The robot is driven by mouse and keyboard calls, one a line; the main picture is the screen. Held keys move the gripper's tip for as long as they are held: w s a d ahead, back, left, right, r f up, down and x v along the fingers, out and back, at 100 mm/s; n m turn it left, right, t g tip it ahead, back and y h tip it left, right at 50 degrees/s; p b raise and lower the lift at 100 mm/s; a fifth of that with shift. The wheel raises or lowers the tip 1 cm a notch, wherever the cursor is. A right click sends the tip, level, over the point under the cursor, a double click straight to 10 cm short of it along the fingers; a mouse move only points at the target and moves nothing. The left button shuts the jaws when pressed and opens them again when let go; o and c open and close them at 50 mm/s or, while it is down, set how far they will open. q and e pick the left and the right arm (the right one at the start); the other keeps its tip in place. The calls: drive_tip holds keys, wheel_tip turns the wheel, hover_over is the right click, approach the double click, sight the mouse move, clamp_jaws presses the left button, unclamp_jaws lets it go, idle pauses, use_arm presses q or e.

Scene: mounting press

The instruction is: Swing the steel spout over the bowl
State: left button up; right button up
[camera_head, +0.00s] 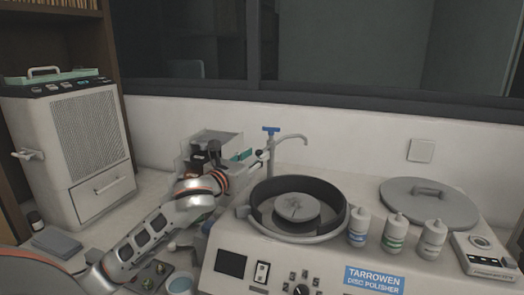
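The steel spout (291,137) is a thin curved tube on an upright post with a blue handle (271,129) on top. The post stands behind the bowl's left rear, and the spout points right with its tip bent down. In the picture the tip is above the bowl's back rim; I cannot tell whether it hangs over the inside. The bowl (337,222) is dark-walled and round, with a grey disc inside. My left gripper (261,156) is close to the post, just left of it. Its fingers are small and partly hidden, so their opening is unclear. My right gripper is out of view.
The disc polisher (322,262) fills the front right. Several white bottles (395,232) stand right of the bowl, with a round grey lid (430,205) behind them. A grey box (226,141) stands behind my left wrist. A white cabinet unit (75,150) stands at left.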

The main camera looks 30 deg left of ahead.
sight(260, 152)
use_arm(q)
drive_tip(key=w, duration=0.2)
drive_tip(key=shift+w, duration=0.35)
drive_tip(key=shift+w+a, duration=0.1)
drive_tip(key=shift+w, duration=0.55)
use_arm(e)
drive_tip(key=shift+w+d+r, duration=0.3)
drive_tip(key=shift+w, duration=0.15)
use_arm(q)
clamp_jaws()
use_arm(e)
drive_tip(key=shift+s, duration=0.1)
use_arm(q)
drive_tip(key=shift+a+f, duration=0.1)
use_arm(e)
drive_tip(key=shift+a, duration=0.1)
